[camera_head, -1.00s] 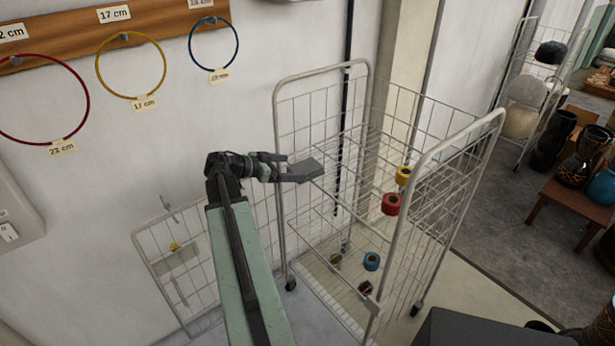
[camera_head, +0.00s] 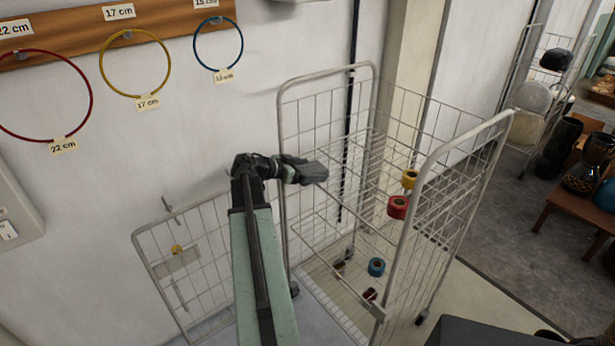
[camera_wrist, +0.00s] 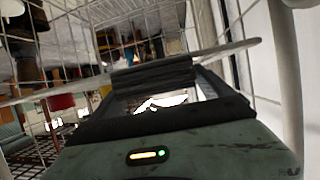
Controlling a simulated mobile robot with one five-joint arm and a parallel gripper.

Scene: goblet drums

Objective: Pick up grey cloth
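I cannot make out a grey cloth for certain in either view. My gripper (camera_head: 314,173) is at the end of my raised arm, at the left upright of the wire cart (camera_head: 375,68) in the head view. Its dark grey end points right, toward the cart's inside. In the wrist view, a dark ridged block (camera_wrist: 152,78) lies at the gripper's end, beside a pale cart bar. A bright white patch (camera_wrist: 160,103) shows through the gap behind it. Whether the fingers are open or shut is unclear.
Inside or behind the cart's mesh are a yellow roll (camera_head: 409,179), a red roll (camera_head: 397,207) and a blue roll (camera_head: 376,267). A wire panel (camera_head: 140,250) leans on the wall at left. Drums stand on a wooden bench (camera_head: 565,205) at right.

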